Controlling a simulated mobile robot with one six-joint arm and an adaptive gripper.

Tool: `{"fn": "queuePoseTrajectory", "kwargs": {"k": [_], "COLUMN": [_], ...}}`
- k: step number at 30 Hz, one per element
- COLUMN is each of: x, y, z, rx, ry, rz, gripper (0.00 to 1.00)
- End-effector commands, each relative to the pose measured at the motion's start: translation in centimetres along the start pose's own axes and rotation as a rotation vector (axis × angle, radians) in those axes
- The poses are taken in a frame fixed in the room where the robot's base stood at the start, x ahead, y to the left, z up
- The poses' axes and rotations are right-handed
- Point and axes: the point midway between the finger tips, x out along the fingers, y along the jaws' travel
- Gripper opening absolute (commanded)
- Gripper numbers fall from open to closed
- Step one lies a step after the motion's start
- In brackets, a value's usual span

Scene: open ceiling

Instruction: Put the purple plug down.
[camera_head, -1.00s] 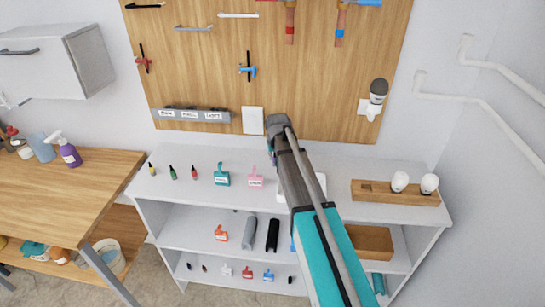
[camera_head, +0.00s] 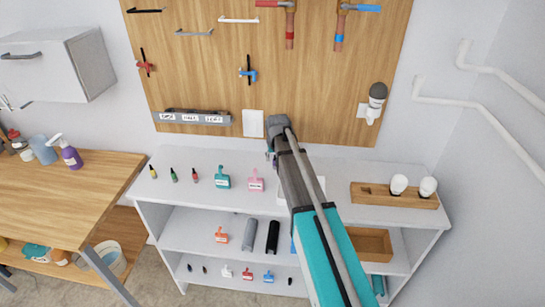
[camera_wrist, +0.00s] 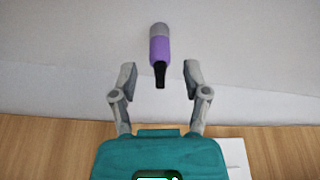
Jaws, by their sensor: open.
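The purple plug (camera_wrist: 160,48) shows in the wrist view against the white shelf top, with a grey end and a black tip. It is apart from both fingers and in line with the gap between them. My gripper (camera_wrist: 158,78) is open, with one finger on each side of the plug's black tip. In the head view my arm reaches over the shelf and my gripper (camera_head: 271,157) is at the back of the top, near the wooden board. The plug is mostly hidden or too small there to make out.
A wooden pegboard (camera_head: 330,100) stands behind. A wooden table (camera_head: 70,195) is at left.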

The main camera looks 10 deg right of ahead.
Motion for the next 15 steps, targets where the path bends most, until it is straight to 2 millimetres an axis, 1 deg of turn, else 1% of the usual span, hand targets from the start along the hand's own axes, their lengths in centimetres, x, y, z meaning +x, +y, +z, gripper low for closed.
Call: {"fn": "queuePoseTrajectory", "kwargs": {"k": [1,15], "x": [-0.8,-4.8], "y": [0.0,0.0], "z": [-0.1,-0.1], "rx": [0.0,0.0], "ry": [0.0,0.0], "rz": [0.0,0.0], "gripper": [0.6,0.6]}}
